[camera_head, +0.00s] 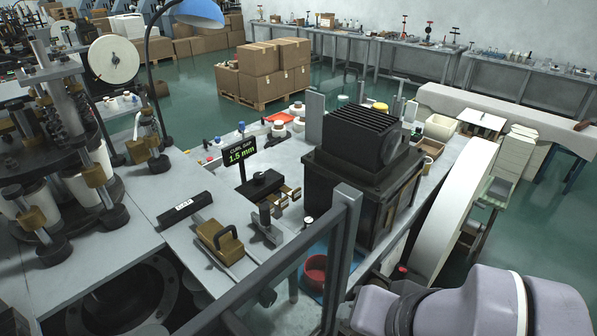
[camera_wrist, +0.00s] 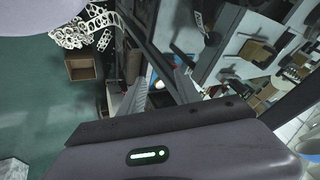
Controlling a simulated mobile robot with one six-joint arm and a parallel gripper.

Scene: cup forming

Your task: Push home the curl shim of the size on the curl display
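The curl display (camera_head: 239,155) stands on a short post on the bench and reads "CURL GAP 1.5 mm". My purple arm is at the lower right of the head view, away from these.
A grey frame post (camera_head: 343,240) and rail cross the foreground between my arm and the brass pieces. A large black finned machine (camera_head: 362,165) stands right of them. A red bowl (camera_head: 315,270) is below it. A labelled dark bar (camera_head: 184,207) lies left.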

